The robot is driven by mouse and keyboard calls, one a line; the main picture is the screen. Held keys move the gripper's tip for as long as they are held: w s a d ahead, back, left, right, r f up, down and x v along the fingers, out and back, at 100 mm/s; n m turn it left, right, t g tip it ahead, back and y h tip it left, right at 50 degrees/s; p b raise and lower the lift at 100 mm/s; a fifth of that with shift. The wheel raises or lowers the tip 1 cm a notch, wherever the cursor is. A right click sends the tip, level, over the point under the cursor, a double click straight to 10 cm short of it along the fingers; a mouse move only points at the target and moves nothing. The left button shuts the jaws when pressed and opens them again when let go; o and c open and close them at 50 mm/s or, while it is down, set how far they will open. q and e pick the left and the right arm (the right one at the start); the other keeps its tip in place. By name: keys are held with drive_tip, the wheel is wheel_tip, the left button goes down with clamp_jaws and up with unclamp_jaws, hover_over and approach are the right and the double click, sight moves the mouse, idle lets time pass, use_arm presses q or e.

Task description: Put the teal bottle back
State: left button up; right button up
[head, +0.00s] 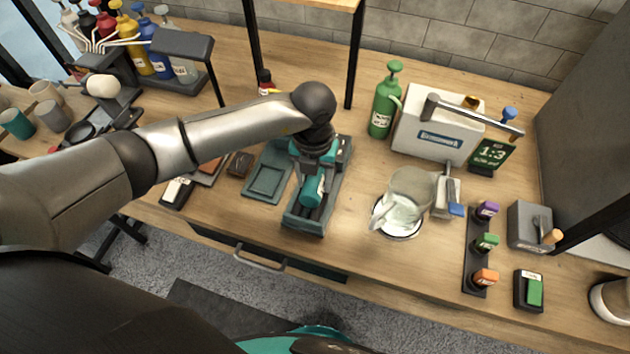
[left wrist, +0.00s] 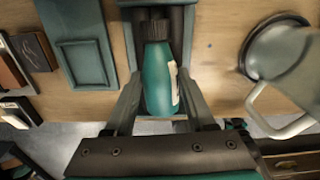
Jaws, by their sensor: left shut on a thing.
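My left gripper (head: 314,172) is shut on the teal bottle (head: 313,191), over a long grey tray (head: 296,217) near the front of the bench. In the left wrist view the bottle (left wrist: 158,85) sits between the two fingers (left wrist: 161,108), its black cap pointing to the far side and a pale label on its right side. The cap end overlaps the tray's slot (left wrist: 126,32). I cannot tell whether the bottle touches the tray floor. My right gripper is not in view.
A flat grey-green tray (head: 266,178) lies just left of the long tray. A glass pitcher (head: 410,190) stands to the right, with a green bottle (head: 384,105) and a white machine (head: 432,135) behind. Bench between the long tray and pitcher is clear.

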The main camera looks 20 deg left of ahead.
use_arm(q)
clamp_jaws()
drive_tip(key=shift+r, duration=0.15)
